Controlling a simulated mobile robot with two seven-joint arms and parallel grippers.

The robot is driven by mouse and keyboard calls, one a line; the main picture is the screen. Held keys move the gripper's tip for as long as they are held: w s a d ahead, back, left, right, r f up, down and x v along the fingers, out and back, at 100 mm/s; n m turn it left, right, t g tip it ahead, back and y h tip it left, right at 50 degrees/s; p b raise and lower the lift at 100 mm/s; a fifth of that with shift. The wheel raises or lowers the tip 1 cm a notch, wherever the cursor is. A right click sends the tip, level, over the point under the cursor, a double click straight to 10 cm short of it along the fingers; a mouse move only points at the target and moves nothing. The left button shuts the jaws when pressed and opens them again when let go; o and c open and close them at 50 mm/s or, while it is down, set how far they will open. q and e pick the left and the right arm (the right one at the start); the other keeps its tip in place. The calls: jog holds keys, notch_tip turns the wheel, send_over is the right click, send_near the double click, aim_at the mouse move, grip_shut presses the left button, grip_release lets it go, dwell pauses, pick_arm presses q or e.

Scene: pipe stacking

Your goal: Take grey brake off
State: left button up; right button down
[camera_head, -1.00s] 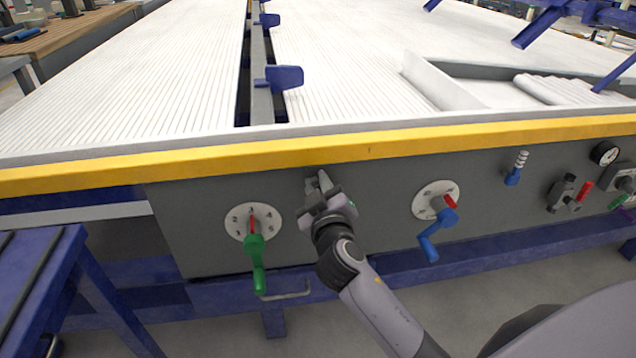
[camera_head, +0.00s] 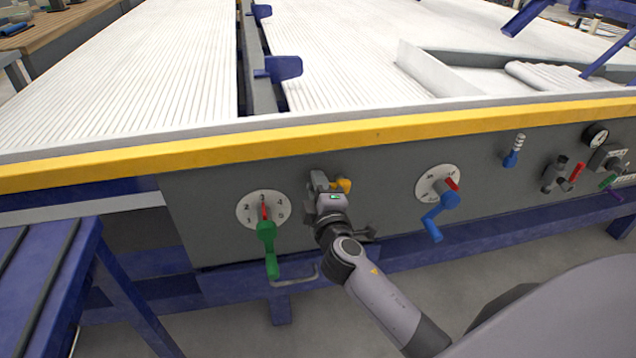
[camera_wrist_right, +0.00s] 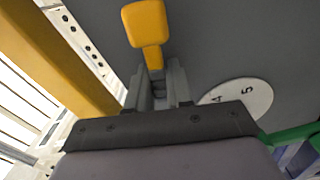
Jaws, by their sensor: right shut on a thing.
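A lever with a yellow paddle-shaped end (camera_head: 343,185) is on the grey front panel (camera_head: 390,222) of the table, between the green and blue cranks. In the right wrist view the yellow end (camera_wrist_right: 146,24) sticks out beyond the fingertips, and its narrow neck runs down between them. My right gripper (camera_head: 320,181) is shut on this lever, close against the panel; it also shows in the right wrist view (camera_wrist_right: 156,88). The fingers hide the lever's base. I see no separate grey lever and cannot tell whether this one is the brake. My left gripper is not in view.
A green crank (camera_head: 268,250) on a numbered dial (camera_head: 246,212) is just left of my gripper. A blue crank (camera_head: 438,216) on another dial is to the right. A yellow edge strip (camera_head: 220,153) runs above the panel. A blue bench (camera_head: 48,270) stands at left.

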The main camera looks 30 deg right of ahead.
jog(key=shift+n, duration=0.4)
jog(key=shift+f, duration=0.1)
jog(key=c, duration=1.1)
grip_release()
jog(key=shift+w, duration=0.1)
jog(key=v, duration=0.7)
